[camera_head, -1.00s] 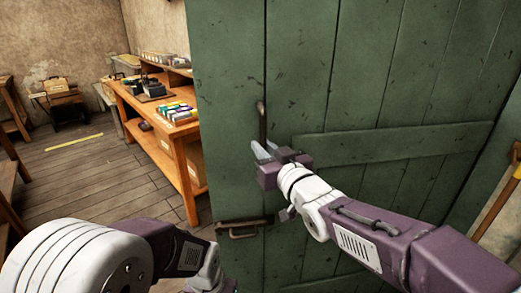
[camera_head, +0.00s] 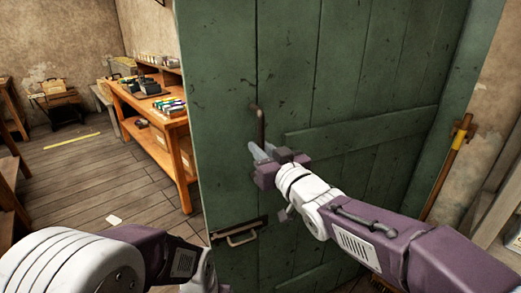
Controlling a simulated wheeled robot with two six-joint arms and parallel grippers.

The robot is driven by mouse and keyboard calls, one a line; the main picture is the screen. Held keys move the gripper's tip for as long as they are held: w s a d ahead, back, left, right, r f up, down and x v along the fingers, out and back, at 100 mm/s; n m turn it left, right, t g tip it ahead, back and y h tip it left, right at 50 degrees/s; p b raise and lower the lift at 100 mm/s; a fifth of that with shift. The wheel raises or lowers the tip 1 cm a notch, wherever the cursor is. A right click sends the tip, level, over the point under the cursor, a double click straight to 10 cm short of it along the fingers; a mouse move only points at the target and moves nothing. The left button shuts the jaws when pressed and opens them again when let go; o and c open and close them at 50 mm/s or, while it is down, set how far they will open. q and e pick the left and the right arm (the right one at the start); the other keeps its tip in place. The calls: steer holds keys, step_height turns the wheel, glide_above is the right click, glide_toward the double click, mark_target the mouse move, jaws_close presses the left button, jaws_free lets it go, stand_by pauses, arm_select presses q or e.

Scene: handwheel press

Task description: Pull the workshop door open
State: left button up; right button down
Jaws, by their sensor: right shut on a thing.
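The green plank workshop door (camera_head: 345,80) fills the middle of the head view and stands partly open, with the room showing past its left edge. A dark upright pull handle (camera_head: 259,122) is on the door near that edge. My right gripper (camera_head: 262,152) is shut on the lower part of this handle; its fingers partly hide it. A latch with a metal loop (camera_head: 240,237) sits lower on the door. My left arm comes in at the bottom left; its gripper does not show.
Beyond the opening, an orange workbench (camera_head: 182,178) holds several small boxes. Open plank floor (camera_head: 85,178) lies left of it, with a yellow strip (camera_head: 72,141) and a small pale scrap (camera_head: 114,219). A yellow-handled tool (camera_head: 447,165) leans at the right wall, near shelving.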

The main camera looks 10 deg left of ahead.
steer(key=shift+r, duration=0.2)
steer(key=c, duration=1.4)
jaws_free()
steer(key=shift+o, duration=0.2)
steer(key=shift+f, duration=0.1)
steer(key=v, duration=0.9)
